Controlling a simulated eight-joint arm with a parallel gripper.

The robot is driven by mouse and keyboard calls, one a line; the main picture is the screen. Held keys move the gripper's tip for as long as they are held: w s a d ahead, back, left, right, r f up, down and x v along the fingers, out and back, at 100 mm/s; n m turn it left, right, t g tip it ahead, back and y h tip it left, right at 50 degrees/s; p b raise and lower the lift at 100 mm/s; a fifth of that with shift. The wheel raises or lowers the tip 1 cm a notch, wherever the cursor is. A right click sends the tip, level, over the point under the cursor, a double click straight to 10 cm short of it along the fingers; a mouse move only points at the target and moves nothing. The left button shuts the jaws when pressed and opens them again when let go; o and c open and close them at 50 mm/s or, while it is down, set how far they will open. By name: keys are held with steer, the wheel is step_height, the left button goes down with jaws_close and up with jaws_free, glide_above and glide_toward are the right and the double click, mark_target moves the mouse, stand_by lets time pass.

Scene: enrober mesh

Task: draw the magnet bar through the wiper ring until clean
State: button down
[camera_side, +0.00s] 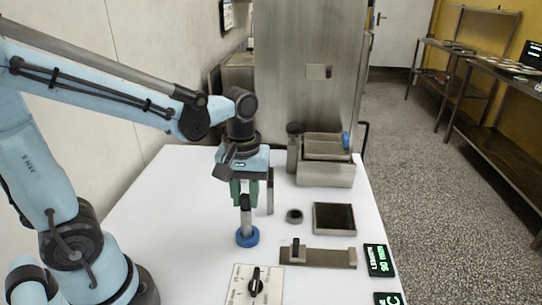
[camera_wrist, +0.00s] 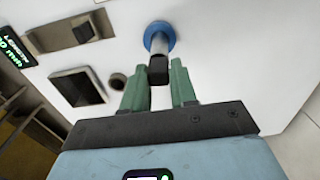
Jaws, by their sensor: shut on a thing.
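The magnet bar, a grey metal rod (camera_side: 246,218) with a black top, stands upright below my gripper in the side view. The blue wiper ring (camera_side: 247,237) is around its lower end, at the white table. In the wrist view the black top of the bar (camera_wrist: 158,70) is between my green fingers, and the blue ring (camera_wrist: 161,34) shows beyond it. My gripper (camera_side: 246,200) is shut on the bar's upper part; it also shows in the wrist view (camera_wrist: 160,88). The bar's lowest end and any dirt on it cannot be made out.
A square dark-bottomed metal tray (camera_side: 333,233) and a small round dark cup (camera_side: 294,216) are to the right. A metal holder (camera_side: 330,258), a dial panel (camera_side: 254,287) and lit displays (camera_side: 377,259) are in front. Steel boxes (camera_side: 325,174) stand behind.

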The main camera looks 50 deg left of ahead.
steer(key=shift+r, duration=2.3)
